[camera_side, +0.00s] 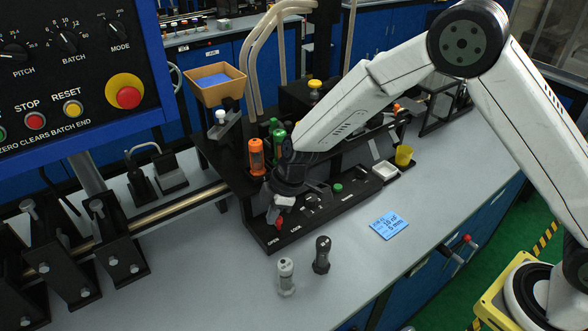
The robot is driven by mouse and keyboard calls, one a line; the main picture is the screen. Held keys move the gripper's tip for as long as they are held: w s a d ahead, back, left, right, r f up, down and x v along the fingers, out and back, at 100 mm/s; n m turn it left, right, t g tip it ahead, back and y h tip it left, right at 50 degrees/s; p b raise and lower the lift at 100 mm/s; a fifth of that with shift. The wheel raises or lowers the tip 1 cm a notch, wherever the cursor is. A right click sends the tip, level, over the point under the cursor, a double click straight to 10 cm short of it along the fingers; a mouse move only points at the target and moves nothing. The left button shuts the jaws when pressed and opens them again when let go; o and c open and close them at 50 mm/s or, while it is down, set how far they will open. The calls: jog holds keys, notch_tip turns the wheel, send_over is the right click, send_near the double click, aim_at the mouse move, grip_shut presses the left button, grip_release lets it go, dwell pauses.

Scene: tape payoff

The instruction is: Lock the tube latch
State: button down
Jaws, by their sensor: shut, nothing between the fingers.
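The tube latch shows as a small red-tipped lever (279,222) at the front left of the black fixture (262,232). The white labels OPEN and LOCK are printed on the fixture's front edge beside it. My gripper (275,211) points down from my arm, right at the lever. It is shut with nothing between its fingers. The gripper hides part of the latch, and I cannot tell whether they touch or exactly which label the lever points to. An orange-capped tube (256,157) stands upright behind the gripper.
A grey cylinder (286,277) and a black cylinder (322,255) stand on the bench in front of the fixture. A blue card (389,225) lies to the right. Green-topped tubes (278,137) and an orange hopper (214,86) are behind.

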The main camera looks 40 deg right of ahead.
jog(key=d+n+g, duration=0.1)
jog(key=n, duration=0.1)
jog(key=d+n, duration=0.1)
jog(key=n, duration=0.2)
jog(key=shift+g, duration=0.4)
jog(key=shift+d, duration=0.2)
jog(key=shift+d+r, duration=0.1)
jog(key=v, duration=0.9)
jog(key=shift+w+d+r, duration=0.15)
jog(key=shift+d+r, duration=0.1)
jog(key=shift+r, duration=0.05)
jog(key=shift+d, duration=0.1)
dwell(0.4)
jog(key=s+d+m+t+h, duration=0.1)
jog(key=s+d+m, duration=0.5)
jog(key=s+m, duration=0.3)
jog(key=s+d+m+t+h, duration=0.1)
jog(key=s+d+m+h, duration=0.1)
jog(key=s+d+m, duration=0.5)
jog(key=s+m, duration=0.2)
jog(key=s, duration=0.2)
jog(key=shift+d+t+h, duration=0.25)
jog(key=shift+t+h, duration=0.05)
jog(key=shift+t, duration=0.1)
